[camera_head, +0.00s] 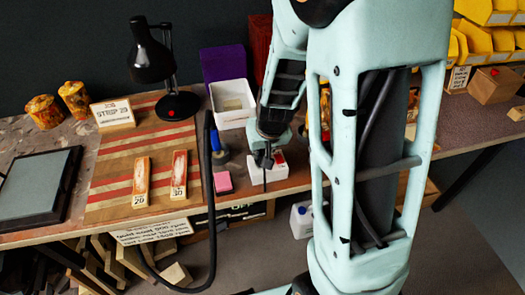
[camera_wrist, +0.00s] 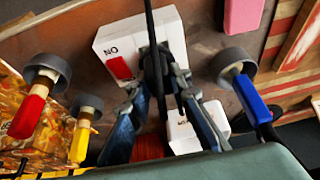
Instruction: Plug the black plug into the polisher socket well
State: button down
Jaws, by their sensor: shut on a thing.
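My gripper (camera_wrist: 158,80) is shut on the black plug (camera_wrist: 153,62), with its two dark fingers on either side of it. A black cord (camera_wrist: 150,20) runs from the plug toward the top of the wrist view. The plug is in front of a white box (camera_wrist: 112,42) with a red patch and the letters "NO". In the head view my gripper (camera_head: 264,158) is over this white box (camera_head: 260,178) near the bench's front edge. The plug hides part of the box. I cannot make out the socket well's opening, or whether the plug touches the box.
A pink block (camera_head: 223,182) and a blue-handled tool (camera_head: 215,141) are left of the box. Red-handled (camera_wrist: 28,115) and yellow-handled (camera_wrist: 80,142) tools show in the wrist view. A white bin (camera_head: 222,117) stands behind. A black cable (camera_head: 212,220) hangs over the front edge.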

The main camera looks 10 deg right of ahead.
jog(key=shift+f+b, duration=0.4)
jog(key=shift+f, duration=0.1)
jog(key=c, duration=1.7)
grip_release()
jog(key=shift+r, duration=0.1)
jog(key=shift+v, duration=3.7)
